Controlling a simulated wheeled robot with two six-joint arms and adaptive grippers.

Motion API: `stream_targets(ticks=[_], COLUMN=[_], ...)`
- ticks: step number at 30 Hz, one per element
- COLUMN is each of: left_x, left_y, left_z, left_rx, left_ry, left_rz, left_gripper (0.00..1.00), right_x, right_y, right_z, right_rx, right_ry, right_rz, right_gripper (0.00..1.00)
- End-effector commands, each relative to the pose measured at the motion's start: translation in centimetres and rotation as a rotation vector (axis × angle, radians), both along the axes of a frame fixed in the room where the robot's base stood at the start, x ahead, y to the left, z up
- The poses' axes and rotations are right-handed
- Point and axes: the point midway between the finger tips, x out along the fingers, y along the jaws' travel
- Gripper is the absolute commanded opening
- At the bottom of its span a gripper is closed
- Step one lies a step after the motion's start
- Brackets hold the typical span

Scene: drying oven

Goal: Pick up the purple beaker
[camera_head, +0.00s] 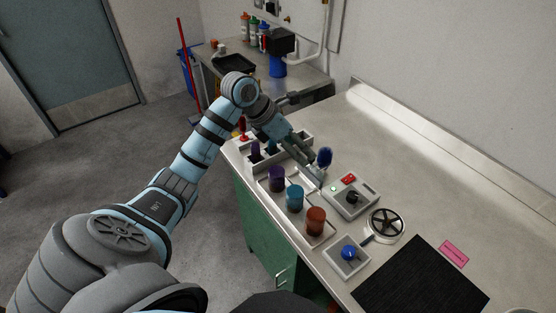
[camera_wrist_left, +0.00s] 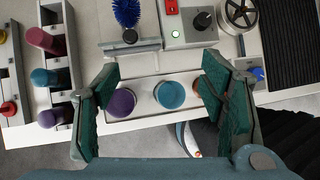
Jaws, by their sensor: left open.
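The purple beaker (camera_head: 276,179) stands upright in a pale tray, at the far-left end of a row with a teal beaker (camera_head: 294,200) and an orange beaker (camera_head: 316,221). My left gripper (camera_head: 314,173) is open and empty, above the bench near the row. In the left wrist view, the purple beaker (camera_wrist_left: 121,103) lies between the spread fingers of my left gripper (camera_wrist_left: 160,82), close to the left finger. The teal beaker (camera_wrist_left: 169,95) is also between them, nearer the middle. The right finger covers most of the orange beaker. My right gripper is not in view.
A rack with coloured pieces (camera_wrist_left: 52,75) stands left of the beakers. A blue brush (camera_head: 324,157), a control box (camera_head: 350,199) and a blue-knobbed box (camera_head: 348,254) stand close by. A black mat (camera_head: 420,282) lies at the front right. The bench's right side is clear.

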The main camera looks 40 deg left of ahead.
Motion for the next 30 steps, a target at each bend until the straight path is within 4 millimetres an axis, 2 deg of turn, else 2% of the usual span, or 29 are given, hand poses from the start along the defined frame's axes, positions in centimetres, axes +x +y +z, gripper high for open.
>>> stream_targets(ticks=[1, 3, 6, 12, 15, 20, 23, 27, 30], left_x=[-0.9, -2.4, -3.2, -2.1, -1.5, -1.2, -1.0, -0.6, -0.3], left_y=[3.1, 6.1, 7.6, 7.1, 6.9, 6.8, 6.3, 5.8, 5.8], left_z=[0.1, 0.1, -1.1, -6.7, -8.4, -9.4, -10.8, -13.1, -13.8], left_rx=[0.094, 0.184, 0.230, 0.231, 0.230, 0.232, 0.230, 0.229, 0.231], left_ry=[0.079, 0.178, 0.239, 0.243, 0.242, 0.241, 0.242, 0.243, 0.242], left_rz=[0.043, 0.097, 0.129, 0.126, 0.127, 0.126, 0.125, 0.125, 0.127], left_gripper=[0.65, 0.65, 0.65, 0.65, 0.65, 0.65, 0.65, 0.65, 0.65], right_x=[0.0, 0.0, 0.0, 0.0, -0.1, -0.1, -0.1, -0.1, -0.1], right_y=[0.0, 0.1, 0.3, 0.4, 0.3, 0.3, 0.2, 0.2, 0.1], right_z=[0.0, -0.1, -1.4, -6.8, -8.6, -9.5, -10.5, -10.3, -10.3], right_rx=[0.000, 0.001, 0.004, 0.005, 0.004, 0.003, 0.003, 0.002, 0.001], right_ry=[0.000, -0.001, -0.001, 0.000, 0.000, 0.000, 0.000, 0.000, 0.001], right_rz=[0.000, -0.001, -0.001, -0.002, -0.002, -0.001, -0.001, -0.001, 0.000], right_gripper=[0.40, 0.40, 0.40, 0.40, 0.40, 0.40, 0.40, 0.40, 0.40])
